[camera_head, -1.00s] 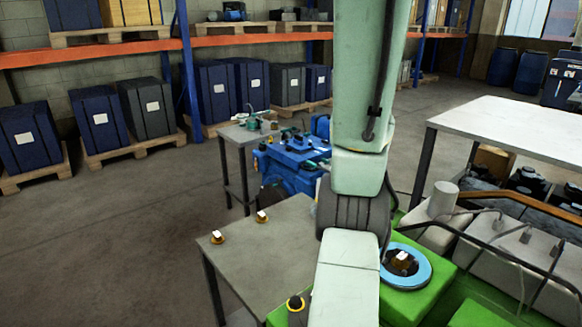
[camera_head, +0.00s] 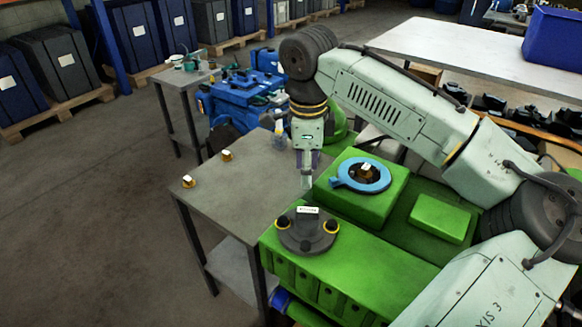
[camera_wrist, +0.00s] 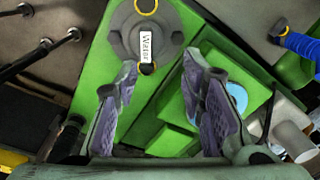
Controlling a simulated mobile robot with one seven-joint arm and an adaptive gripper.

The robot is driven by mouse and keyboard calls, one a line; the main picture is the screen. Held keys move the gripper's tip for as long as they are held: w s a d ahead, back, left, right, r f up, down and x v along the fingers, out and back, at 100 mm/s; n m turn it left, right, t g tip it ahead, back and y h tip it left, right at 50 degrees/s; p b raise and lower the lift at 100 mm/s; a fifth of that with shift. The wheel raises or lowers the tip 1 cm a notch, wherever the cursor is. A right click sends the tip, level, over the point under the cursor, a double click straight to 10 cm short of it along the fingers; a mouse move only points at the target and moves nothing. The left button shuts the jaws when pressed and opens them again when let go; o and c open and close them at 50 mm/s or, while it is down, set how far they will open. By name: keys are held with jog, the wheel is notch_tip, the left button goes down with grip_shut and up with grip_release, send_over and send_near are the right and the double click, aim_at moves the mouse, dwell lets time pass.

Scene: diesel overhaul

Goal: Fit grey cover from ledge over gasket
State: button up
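The grey cover (camera_head: 308,232) lies on the green ledge (camera_head: 350,268) at the front of the engine; it has two yellow-ringed holes and a white label. It also shows at the top of the wrist view (camera_wrist: 128,38), beyond my fingers. The blue ring gasket (camera_head: 345,183) lies on the raised green block (camera_head: 375,208), behind and right of the cover. Part of the gasket shows behind my right finger in the wrist view (camera_wrist: 238,96). My gripper (camera_wrist: 158,85) is open and empty, pointing down; in the head view (camera_head: 307,180) it is above and behind the cover.
A grey table (camera_head: 225,192) stands left of the engine with two small labelled brass pieces (camera_head: 188,181) (camera_head: 226,155). A small green block (camera_head: 443,218) sits right of the gasket. A white bench (camera_head: 470,58) with a blue bin (camera_head: 552,40) is behind. A blue machine (camera_head: 240,95) stands behind the table.

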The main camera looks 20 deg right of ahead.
aim_at(308, 210)
jog(key=shift+s+d+f+g, duration=0.1)
jog(key=shift+s+f+g, duration=0.2)
jog(key=shift+s+f, duration=0.5)
notch_tip(308, 210, down, 6)
jog(key=b, duration=0.6)
jog(key=shift+f, duration=0.2)
jog(key=shift+f+b, duration=0.6)
jog(key=shift+f, duration=0.55)
jog(key=shift+c, duration=0.6)
grip_shut()
jog(key=shift+w+r, duration=0.1)
jog(key=shift+r, duration=0.1)
jog(key=shift+r+p, duration=2.4)
jog(key=shift+p, duration=0.1)
